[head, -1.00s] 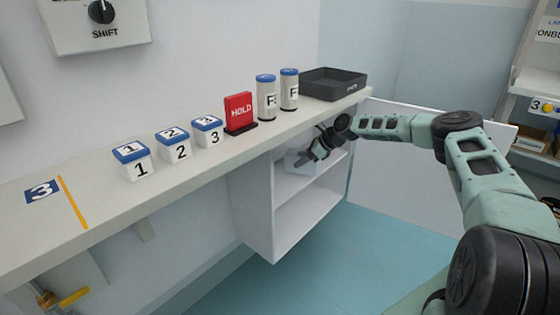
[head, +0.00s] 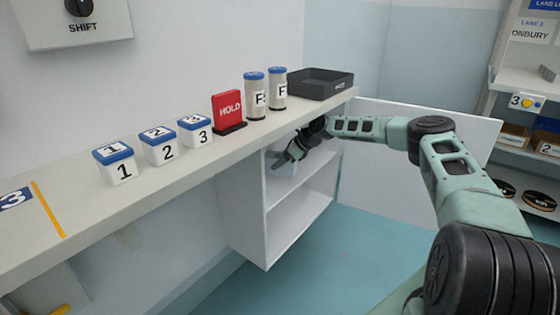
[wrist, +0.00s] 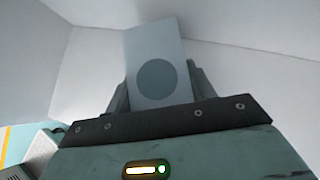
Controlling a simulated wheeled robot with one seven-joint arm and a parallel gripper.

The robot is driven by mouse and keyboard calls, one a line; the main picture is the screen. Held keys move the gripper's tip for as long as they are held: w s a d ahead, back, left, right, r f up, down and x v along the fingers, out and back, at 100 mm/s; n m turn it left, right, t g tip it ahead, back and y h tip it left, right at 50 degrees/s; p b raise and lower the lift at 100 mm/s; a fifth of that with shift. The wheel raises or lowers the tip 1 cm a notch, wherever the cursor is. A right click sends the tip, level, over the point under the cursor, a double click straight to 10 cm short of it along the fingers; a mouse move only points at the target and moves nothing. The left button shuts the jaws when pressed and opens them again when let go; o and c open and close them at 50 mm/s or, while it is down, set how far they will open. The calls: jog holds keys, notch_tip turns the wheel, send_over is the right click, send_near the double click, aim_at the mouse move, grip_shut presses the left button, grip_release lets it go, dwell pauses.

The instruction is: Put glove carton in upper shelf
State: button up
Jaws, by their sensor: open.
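The glove carton (wrist: 152,38) is a pale grey box with a darker round mark. In the wrist view it stands slightly tilted between the fingers of my gripper (wrist: 160,88), which is open; contact with the fingers cannot be told. In the head view my gripper (head: 284,160) reaches into the upper shelf (head: 305,182) of the white open cabinet under the counter. A pale patch beside the fingers there may be the carton, mostly hidden by my gripper.
The counter (head: 70,205) overhangs the cabinet closely above my gripper. It carries numbered blue-lidded boxes (head: 160,147), a red HOLD sign (head: 228,110), two canisters (head: 254,97) and a black tray (head: 320,84). An open white door panel (head: 400,150) stands behind my arm.

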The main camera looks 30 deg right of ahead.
jog(key=o, duration=1.2)
jog(key=shift+s+d+r, duration=0.1)
jog(key=shift+d+r, duration=0.05)
jog(key=shift+r, duration=0.2)
jog(key=s+d+p, duration=0.2)
jog(key=s+d, duration=0.6)
jog(key=s, duration=0.1)
jog(key=shift+s+d+r+p, duration=0.15)
jog(key=shift+d+p, duration=0.05)
jog(key=shift+p, duration=0.15)
